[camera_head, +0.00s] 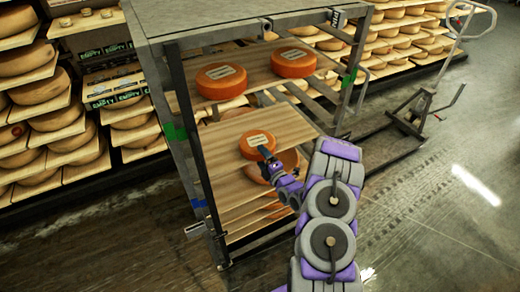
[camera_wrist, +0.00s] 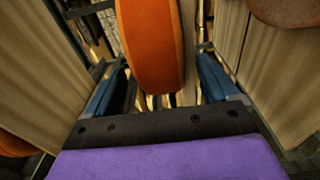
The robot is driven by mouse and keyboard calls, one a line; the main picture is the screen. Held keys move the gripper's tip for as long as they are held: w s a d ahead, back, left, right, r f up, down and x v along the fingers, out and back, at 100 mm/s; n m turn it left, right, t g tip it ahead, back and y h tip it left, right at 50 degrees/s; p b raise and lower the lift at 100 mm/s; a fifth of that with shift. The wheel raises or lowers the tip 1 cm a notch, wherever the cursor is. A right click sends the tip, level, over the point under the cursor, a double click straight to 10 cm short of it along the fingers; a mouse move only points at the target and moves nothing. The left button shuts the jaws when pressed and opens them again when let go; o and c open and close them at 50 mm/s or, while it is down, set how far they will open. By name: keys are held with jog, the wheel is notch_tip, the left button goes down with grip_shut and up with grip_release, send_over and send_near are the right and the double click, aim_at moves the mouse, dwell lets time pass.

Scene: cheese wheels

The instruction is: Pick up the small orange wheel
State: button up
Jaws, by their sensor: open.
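The small orange wheel (camera_head: 257,143) lies flat on the middle shelf board (camera_head: 228,173) of the rack, with a pale label on top. My gripper (camera_head: 267,157) is at its near side, at about the height of the wheel. In the wrist view, the orange wheel (camera_wrist: 150,45) shows its orange side between and beyond the two blue fingers. The open gripper (camera_wrist: 163,72) has one finger on each side, with a gap at the right finger. I cannot tell whether the left finger touches the wheel.
Two larger orange wheels (camera_head: 221,80) (camera_head: 293,62) sit on the shelf above. A paler wheel (camera_head: 284,160) lies below the middle board, near my arm. The rack's metal post (camera_head: 193,140) stands to the left. A pallet jack (camera_head: 415,105) and open floor are at the right.

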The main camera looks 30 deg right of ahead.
jog(key=shift+w+a+b, duration=0.15)
jog(key=shift+w+b, duration=0.05)
jog(key=shift+w, duration=0.65)
jog(key=shift+w+a+b, duration=0.1)
jog(key=shift+w+b, duration=0.1)
jog(key=shift+w, duration=0.6)
jog(key=shift+c, duration=0.3)
jog(key=shift+f, duration=0.1)
grip_shut()
